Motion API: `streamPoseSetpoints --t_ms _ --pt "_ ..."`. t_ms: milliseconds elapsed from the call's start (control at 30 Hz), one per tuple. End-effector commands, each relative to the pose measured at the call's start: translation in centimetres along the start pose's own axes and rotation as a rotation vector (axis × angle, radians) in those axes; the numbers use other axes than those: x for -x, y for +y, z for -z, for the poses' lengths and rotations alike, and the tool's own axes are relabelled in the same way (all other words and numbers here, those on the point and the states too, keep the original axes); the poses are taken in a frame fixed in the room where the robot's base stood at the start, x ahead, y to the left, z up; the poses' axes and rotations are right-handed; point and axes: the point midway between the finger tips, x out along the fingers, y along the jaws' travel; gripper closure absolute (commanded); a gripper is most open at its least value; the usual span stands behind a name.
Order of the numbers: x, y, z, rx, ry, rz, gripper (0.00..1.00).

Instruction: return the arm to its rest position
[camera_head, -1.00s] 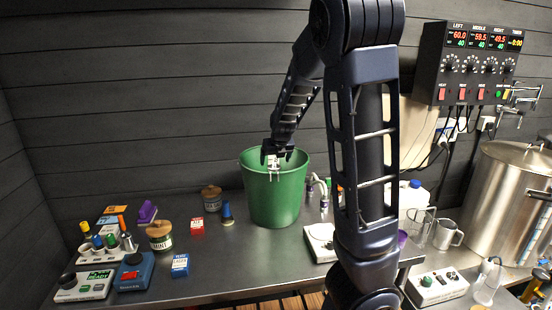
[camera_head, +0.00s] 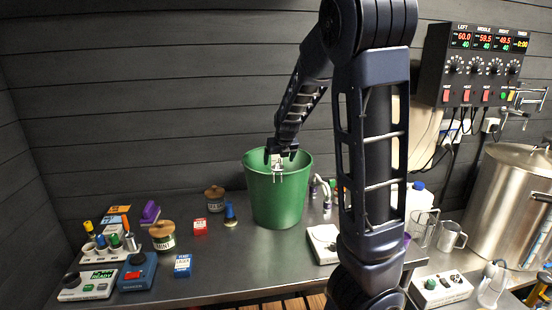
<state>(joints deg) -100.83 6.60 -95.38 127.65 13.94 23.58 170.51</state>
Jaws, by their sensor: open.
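My arm comes down from the top right of the view and bends toward the green bucket (camera_head: 277,200). My gripper (camera_head: 281,160) is open at the bucket's back and upper opening, with its fingers pointing down. A small pale metallic piece (camera_head: 278,172) shows by the fingers at the bucket's near rim; I cannot tell whether they touch it. The bucket stands upright on the steel bench, and its inside is mostly hidden.
Jars (camera_head: 162,236), small boxes (camera_head: 182,265), and meters (camera_head: 87,285) stand at left. A white scale (camera_head: 323,243) is right of the bucket. A steel kettle (camera_head: 511,205) and control box (camera_head: 476,68) are at right. The bench front (camera_head: 230,275) is clear.

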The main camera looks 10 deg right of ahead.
Motion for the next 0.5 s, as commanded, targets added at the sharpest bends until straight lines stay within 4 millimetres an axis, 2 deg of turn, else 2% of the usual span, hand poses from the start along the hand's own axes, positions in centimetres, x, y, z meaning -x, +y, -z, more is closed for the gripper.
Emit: streamPoseSetpoints --t_ms 167,500 --pt "0.3 -1.3 -1.3 0.026 -0.017 0.028 0.15" --pt "1.6 -6.8 -6.1 0.173 -0.059 0.144 0.15"
